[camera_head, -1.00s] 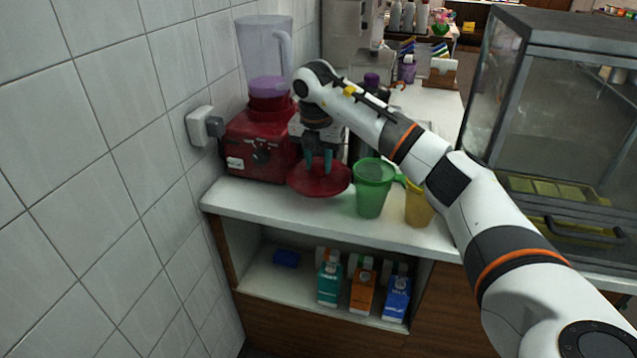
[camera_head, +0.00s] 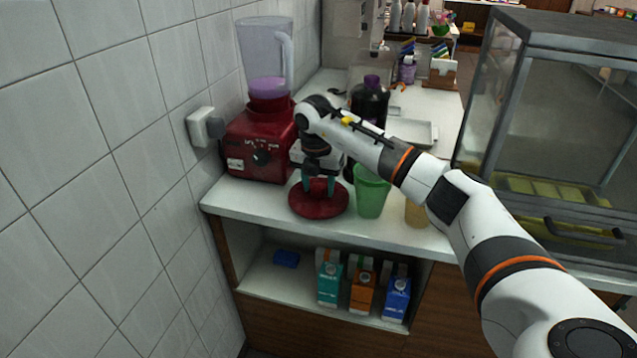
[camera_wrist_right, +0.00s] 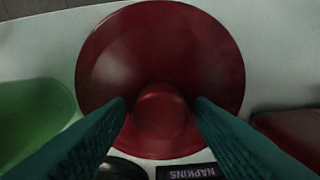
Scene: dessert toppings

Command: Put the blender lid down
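The red round blender lid (camera_head: 318,207) lies flat on the white counter, in front of the red blender (camera_head: 262,140) with its clear jug. My right gripper (camera_head: 318,188) points down over the middle of the lid. In the right wrist view the lid (camera_wrist_right: 160,45) fills the middle, and my right gripper's teal fingers (camera_wrist_right: 160,104) stand on either side of its round knob, with what looks like a narrow gap. The gripper looks open around the knob. My left gripper is not in view.
A green cup (camera_head: 370,193) stands just right of the lid, with a yellow cup (camera_head: 416,212) beyond it, partly hidden by my arm. A dark bottle (camera_head: 370,103) and metal tray (camera_head: 414,131) stand behind. The counter's front edge is close to the lid.

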